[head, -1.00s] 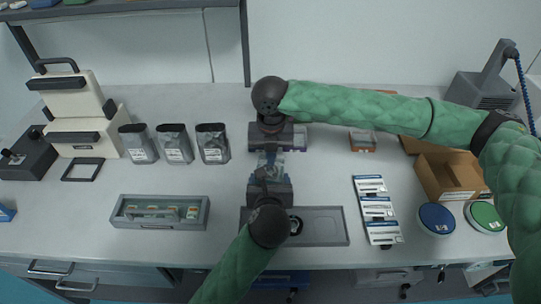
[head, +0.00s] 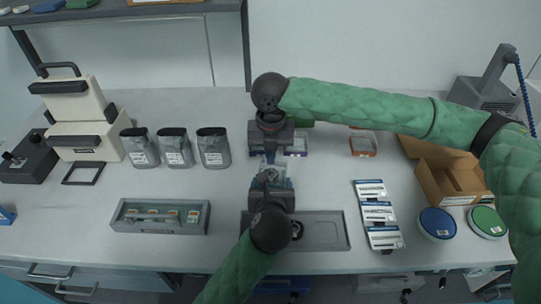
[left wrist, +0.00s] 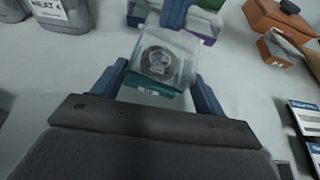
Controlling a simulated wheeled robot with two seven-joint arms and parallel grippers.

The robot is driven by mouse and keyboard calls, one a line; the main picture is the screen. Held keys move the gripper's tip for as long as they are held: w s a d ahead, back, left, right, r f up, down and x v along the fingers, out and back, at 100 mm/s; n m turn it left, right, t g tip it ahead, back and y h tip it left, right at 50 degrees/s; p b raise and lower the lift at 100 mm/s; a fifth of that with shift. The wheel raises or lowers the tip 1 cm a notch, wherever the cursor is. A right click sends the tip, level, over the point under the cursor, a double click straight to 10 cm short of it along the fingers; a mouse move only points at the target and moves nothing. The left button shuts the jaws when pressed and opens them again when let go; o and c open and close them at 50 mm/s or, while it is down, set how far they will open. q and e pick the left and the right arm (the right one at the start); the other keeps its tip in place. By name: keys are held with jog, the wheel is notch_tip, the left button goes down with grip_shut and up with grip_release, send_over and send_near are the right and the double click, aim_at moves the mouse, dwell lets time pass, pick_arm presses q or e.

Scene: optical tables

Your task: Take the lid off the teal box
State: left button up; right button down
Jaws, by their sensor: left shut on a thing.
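The teal box (left wrist: 158,62) shows in the left wrist view as a small clear case with a teal part along its near edge and a dark round item inside. My left gripper (left wrist: 160,90) is shut on it, one blue finger on each side. In the head view the left gripper (head: 271,182) holds it above the front middle of the table. My right gripper (head: 269,153) comes from the far side, pointing at the box. A blue finger of it shows at the box's far edge in the wrist view; its grip is unclear, and the box is mostly hidden in the head view.
Purple (head: 297,145), green (head: 306,123) and orange (head: 363,144) small boxes stand behind. A grey tray (head: 325,230) lies below the left gripper. Blister packs (head: 377,215) and a carton (head: 448,180) are right.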

aim_at(270, 168)
jog(key=shift+r, duration=2)
pick_arm(q)
jog(key=o, duration=1.5)
jog(key=shift+s+r+p, duration=0.25)
jog(key=shift+s+p, duration=0.05)
jog(key=shift+s, duration=0.1)
pick_arm(e)
jog(key=shift+r, duration=0.25)
pick_arm(q)
jog(key=p+v, duration=0.3)
jog(key=v, duration=0.8)
pick_arm(e)
notch_tip(270, 168, up, 3)
jog(key=shift+r, duration=0.1)
